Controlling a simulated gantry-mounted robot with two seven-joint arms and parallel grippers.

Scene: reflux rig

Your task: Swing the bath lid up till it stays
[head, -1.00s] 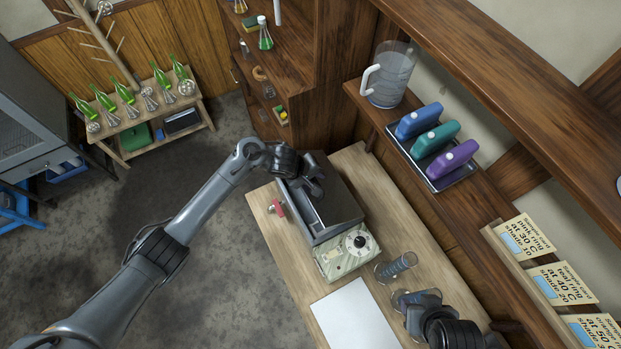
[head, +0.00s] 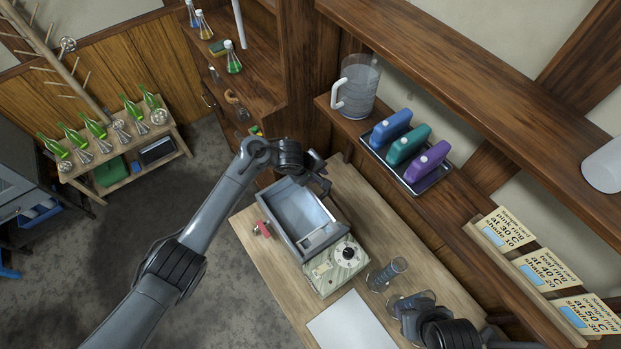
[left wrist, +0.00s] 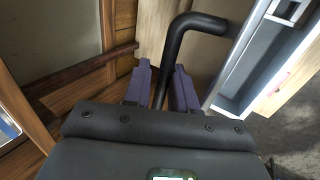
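The bath (head: 284,226) is a grey box on the bench in the head view, its pale inside exposed. Its open inside also shows at the upper right of the left wrist view (left wrist: 285,45). The lid is swung up and seen nearly edge-on along the bath's far right side; its exact angle is hard to tell. My left gripper (head: 322,182) is at that side. In the left wrist view its purple fingers (left wrist: 165,90) are closed around the black bent lid handle (left wrist: 195,22). My right gripper (head: 408,308) is low right, near glassware; its fingers are unclear.
A control box with a dial (head: 337,266) adjoins the bath's front. A glass cylinder (head: 387,274) and white sheet (head: 352,322) are nearby. A shelf with a jug (head: 357,88) and coloured bottles (head: 408,145) runs along the right. A red item (head: 262,229) sits left of the bath.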

